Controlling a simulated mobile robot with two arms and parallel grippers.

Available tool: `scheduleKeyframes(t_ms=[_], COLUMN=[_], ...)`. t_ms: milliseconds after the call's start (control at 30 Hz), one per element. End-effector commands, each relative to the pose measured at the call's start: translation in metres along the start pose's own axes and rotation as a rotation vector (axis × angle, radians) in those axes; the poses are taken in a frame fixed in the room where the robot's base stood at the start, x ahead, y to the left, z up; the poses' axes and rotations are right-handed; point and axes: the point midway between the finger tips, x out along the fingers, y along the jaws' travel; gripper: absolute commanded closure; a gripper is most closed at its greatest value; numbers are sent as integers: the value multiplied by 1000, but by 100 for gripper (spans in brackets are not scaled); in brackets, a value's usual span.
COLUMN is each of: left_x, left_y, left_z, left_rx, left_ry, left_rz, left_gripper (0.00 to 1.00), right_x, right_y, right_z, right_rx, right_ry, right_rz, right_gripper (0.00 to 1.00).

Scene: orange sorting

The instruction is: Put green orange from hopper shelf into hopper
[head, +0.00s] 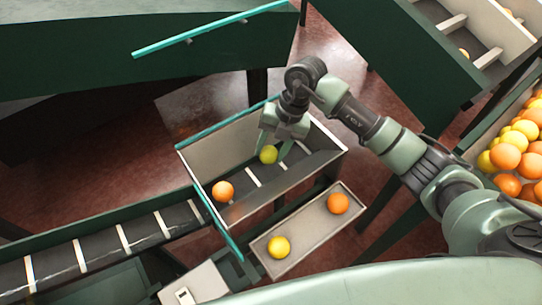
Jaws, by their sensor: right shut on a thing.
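My right gripper (277,150) reaches in from the right, pointing down over the hopper (320,168). It is shut on a yellow-green orange (268,154) at its fingertips, inside the hopper's outline. I cannot tell whether that fruit touches the hopper floor. An orange-coloured fruit (222,191) lies at the hopper's left end, near the conveyor. The hopper shelf (306,228), a shallow light tray in front of the hopper, holds a yellow fruit (279,247) at its left end and an orange-coloured one (338,203) at its right end. My left gripper is not in view.
A slatted conveyor (95,248) runs left from the hopper. A bin of many oranges (505,150) stands at the right edge. Dark green machinery (400,60) fills the upper right and upper left. A small light panel with a device (192,288) sits at the bottom.

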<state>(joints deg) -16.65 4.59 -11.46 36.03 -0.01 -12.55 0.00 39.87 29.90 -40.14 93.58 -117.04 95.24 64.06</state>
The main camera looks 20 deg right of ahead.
Motion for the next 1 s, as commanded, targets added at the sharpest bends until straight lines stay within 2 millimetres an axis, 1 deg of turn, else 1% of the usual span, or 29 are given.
scheduleKeyframes(t_ms=[133,333,400,600,700,733,767,800,1000], left_x=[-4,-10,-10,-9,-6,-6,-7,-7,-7], left_y=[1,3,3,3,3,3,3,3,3], left_z=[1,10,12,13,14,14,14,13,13], left_rx=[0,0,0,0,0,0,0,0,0], left_ry=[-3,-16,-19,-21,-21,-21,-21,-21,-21], left_rz=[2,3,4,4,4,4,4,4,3], left_gripper=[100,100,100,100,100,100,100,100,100], right_x=[12,38,42,42,45,45,44,44,44], right_y=[-4,-12,-13,-13,-14,-14,-14,-14,-15], right_z=[0,5,6,6,7,7,6,6,6], right_rx=[2,2,1,0,0,0,0,0,1], right_ry=[4,3,1,0,0,0,0,0,1], right_rz=[-2,-2,-1,0,-1,-1,-1,-1,-3], right_gripper=[97,97,97,97,97,53,45,34,34])
